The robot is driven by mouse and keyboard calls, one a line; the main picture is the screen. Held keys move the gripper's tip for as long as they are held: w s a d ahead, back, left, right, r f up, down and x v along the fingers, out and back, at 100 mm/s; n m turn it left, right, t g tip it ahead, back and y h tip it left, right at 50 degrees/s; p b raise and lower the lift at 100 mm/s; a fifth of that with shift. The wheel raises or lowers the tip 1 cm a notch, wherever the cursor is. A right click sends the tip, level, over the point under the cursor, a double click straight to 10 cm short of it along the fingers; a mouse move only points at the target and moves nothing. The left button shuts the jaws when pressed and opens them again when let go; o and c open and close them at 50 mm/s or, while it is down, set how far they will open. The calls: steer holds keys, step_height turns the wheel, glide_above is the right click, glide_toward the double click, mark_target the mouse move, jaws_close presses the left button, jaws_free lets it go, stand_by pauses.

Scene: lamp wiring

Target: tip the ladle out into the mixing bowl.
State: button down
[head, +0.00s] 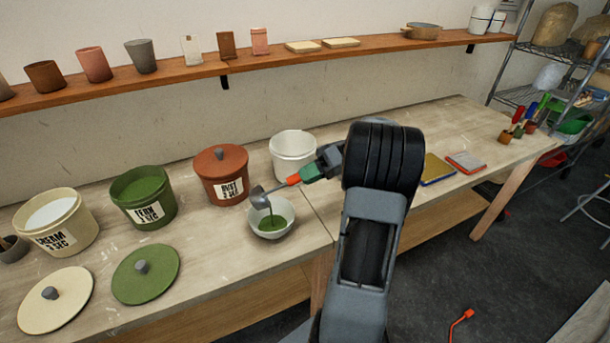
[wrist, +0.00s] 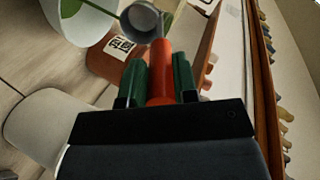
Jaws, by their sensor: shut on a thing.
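My gripper (head: 308,173) is shut on the orange handle of the ladle (head: 259,198). In the wrist view the green fingers (wrist: 158,82) clasp this handle, and the grey ladle cup (wrist: 142,20) sticks out beyond them. The cup is tilted over the mixing bowl (head: 287,222), a pale bowl on the bench. A thin green stream runs from the cup down to green liquid (head: 271,223) in the bowl. The bowl also shows at the top left of the wrist view (wrist: 97,32). How much is left inside the cup is hidden.
Behind the bowl stand a lidded rust bucket (head: 221,175) and a white bucket (head: 293,156). An open green bucket (head: 143,198) and a cream bucket (head: 57,222) stand left. Two lids, green (head: 146,273) and cream (head: 55,301), lie at the front. A shelf (head: 290,58) runs above.

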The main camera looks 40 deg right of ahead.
steer(key=shift+s+d+f+t+y+b, duration=0.15)
steer(key=shift+d+f+y+b, duration=0.2)
steer(key=shift+f+y+b, duration=0.25)
steer(key=shift+s+d+f+t+y+b, duration=0.1)
steer(key=shift+d+f+t+y+b, duration=0.25)
steer(key=shift+f, duration=0.3)
steer(key=shift+s+d+f+y+b, duration=0.1)
steer(key=shift+d+f+y+b, duration=0.25)
steer(key=shift+f+b, duration=0.3)
stand_by(1.5)
